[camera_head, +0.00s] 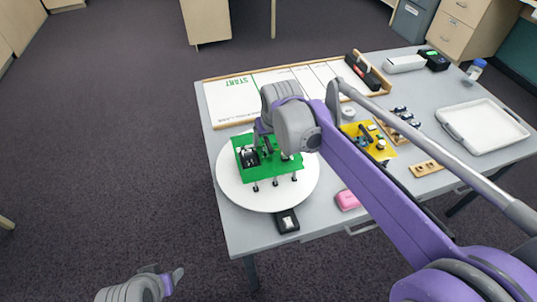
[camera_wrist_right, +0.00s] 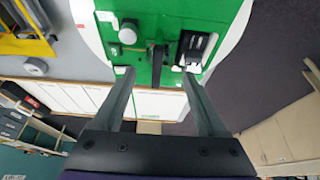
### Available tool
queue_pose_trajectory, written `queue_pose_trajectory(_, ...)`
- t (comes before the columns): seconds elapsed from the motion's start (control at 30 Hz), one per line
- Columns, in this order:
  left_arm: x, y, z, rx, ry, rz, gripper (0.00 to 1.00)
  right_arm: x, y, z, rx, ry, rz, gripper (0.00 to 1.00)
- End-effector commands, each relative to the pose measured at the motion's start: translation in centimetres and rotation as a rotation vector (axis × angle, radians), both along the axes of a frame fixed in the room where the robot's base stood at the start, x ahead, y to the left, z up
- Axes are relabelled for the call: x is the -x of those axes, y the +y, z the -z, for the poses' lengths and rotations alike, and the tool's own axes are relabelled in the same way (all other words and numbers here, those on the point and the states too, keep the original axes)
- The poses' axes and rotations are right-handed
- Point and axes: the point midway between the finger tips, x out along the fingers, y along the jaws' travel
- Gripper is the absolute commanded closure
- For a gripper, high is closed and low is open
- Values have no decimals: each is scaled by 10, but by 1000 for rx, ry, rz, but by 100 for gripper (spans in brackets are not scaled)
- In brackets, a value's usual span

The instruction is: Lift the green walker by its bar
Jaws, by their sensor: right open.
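The green walker (camera_head: 280,169), a green plate on thin legs with black parts on top, stands on a round white disc (camera_head: 230,190) at the table's left. In the right wrist view the green plate (camera_wrist_right: 180,18) fills the top middle. A dark upright bar (camera_wrist_right: 158,62) shows there between the fingertips, with gaps on both sides. My right gripper (camera_wrist_right: 158,76) is open and over the walker; in the head view its hand and wrist partly hide the walker's top. My left gripper (camera_head: 168,281) is low at the left, away from the table; its finger opening is unclear.
A whiteboard track marked START (camera_head: 232,97) lies behind the disc. A yellow device (camera_head: 378,150) and a wooden piece (camera_head: 426,168) are to the right, partly behind my arm. A black box (camera_head: 286,222) and a pink object (camera_head: 347,200) lie near the front edge. A white tray (camera_head: 482,118) is far right.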

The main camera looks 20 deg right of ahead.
Motion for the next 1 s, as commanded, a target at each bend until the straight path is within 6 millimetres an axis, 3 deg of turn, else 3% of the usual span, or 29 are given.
queue_pose_trajectory(0.5,1,0,7,0,2,0,38,-24,-3,53,0,0,1,25)
queue_pose_trajectory(0.77,1,0,7,0,2,0,38,-25,-3,55,0,0,0,25)
queue_pose_trajectory(1.0,1,0,7,0,2,0,38,-25,-3,55,0,0,0,65)
